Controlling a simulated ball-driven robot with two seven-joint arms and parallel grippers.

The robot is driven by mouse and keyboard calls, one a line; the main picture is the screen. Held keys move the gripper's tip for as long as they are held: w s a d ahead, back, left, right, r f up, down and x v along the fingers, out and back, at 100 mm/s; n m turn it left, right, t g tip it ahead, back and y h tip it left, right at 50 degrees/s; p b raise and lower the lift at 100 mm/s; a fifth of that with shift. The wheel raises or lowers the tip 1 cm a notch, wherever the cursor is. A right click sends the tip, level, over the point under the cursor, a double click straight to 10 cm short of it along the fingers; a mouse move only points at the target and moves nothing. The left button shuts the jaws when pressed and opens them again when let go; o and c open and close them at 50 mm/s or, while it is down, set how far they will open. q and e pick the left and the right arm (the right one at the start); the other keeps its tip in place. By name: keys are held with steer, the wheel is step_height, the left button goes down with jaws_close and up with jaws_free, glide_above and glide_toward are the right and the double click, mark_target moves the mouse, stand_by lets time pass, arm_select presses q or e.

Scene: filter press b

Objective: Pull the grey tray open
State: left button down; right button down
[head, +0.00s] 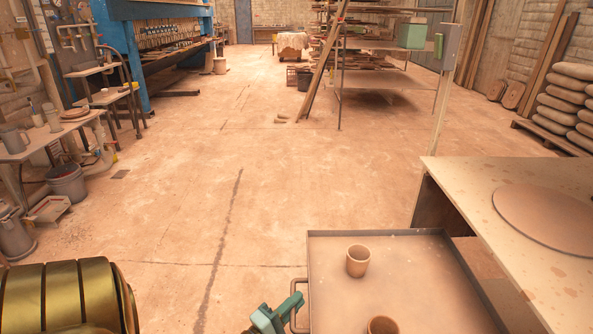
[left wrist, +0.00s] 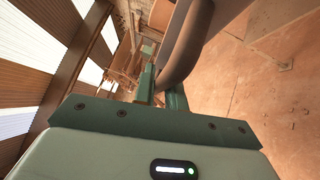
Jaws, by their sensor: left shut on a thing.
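The grey tray (head: 410,275), dusty brown in this light, sticks out from under the worktop at the lower right of the head view. Two small clay cups stand on it, one near the far left corner (head: 358,261) and one at the picture's lower edge (head: 383,325). A bar handle (head: 299,281) is on its left side. My green left gripper (head: 292,305) is shut on this handle. In the left wrist view the curved handle (left wrist: 186,45) passes between the fingers (left wrist: 162,92). My right gripper is not in view.
The worktop (head: 450,185) carries a flat round board (head: 550,217) at the right. The floor (head: 220,210) left of the tray is clear. A bench with pots (head: 50,140), a bucket (head: 66,183) and a metal can (head: 14,235) stand at the far left.

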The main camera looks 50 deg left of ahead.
arm_select(q)
steer(key=shift+d+f, duration=0.1)
steer(key=c, duration=1.5)
jaws_free()
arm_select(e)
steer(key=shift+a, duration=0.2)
arm_select(q)
steer(key=shift+o, duration=0.2)
steer(key=shift+s, duration=0.1)
